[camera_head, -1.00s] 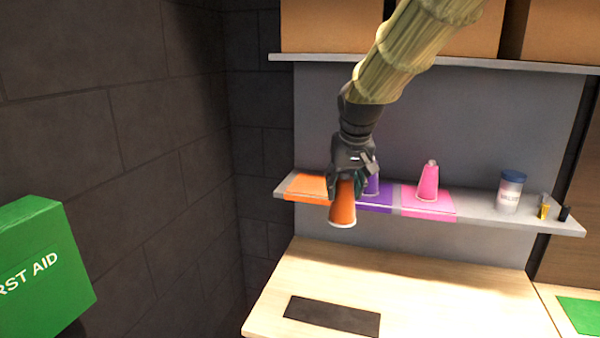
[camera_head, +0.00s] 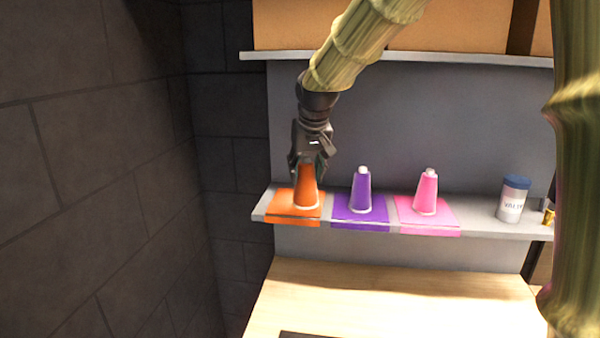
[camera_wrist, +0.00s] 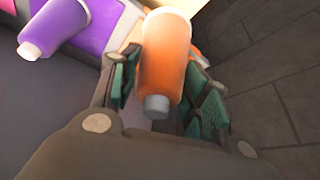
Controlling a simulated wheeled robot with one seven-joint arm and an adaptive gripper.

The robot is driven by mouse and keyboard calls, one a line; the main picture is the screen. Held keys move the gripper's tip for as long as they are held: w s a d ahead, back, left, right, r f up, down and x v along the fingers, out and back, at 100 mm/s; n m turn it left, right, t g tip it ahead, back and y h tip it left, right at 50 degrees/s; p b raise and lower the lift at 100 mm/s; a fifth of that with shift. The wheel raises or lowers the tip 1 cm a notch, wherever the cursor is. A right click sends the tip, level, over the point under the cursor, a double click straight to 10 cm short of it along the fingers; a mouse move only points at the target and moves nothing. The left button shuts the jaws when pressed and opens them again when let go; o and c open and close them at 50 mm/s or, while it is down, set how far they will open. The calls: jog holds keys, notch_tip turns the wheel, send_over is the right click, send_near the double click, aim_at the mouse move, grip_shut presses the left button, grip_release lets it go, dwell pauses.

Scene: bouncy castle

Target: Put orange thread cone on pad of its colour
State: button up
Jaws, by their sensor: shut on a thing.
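The orange thread cone (camera_head: 306,188) is upright over the right part of the orange pad (camera_head: 287,212) on the shelf in the head view. Its base looks at or just above the pad; I cannot tell whether it touches. My gripper (camera_head: 309,168) is shut on the cone's upper part, from above. In the wrist view the orange cone (camera_wrist: 166,60) lies between the green-padded fingers (camera_wrist: 165,95), its grey tip toward the camera.
A purple cone (camera_head: 361,191) stands on a purple pad (camera_head: 345,216) just to the right. A pink cone (camera_head: 427,192) stands on a pink pad (camera_head: 410,216) further right. A blue-lidded jar (camera_head: 513,199) is near the shelf's right end. An upper shelf (camera_head: 450,62) runs above.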

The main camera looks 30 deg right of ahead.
jog(key=shift+w+d+f+p, duration=0.65)
jog(key=shift+w+f+p, duration=0.5)
jog(key=shift+w, duration=1.05)
jog(key=shift+w+d+f+p, duration=0.85)
jog(key=shift+w+p, duration=0.45)
jog(key=shift+w, duration=0.9)
jog(key=shift+w+d+f+p, duration=0.5)
jog(key=shift+w+f+p, duration=0.7)
jog(key=shift+w, duration=1)
jog(key=shift+s+r, duration=0.2)
jog(key=shift+s, duration=0.05)
jog(key=o, duration=1.2)
jog(key=shift+w+f, duration=0.1)
jog(key=shift+f, duration=0.15)
jog(key=shift+r, duration=0.1)
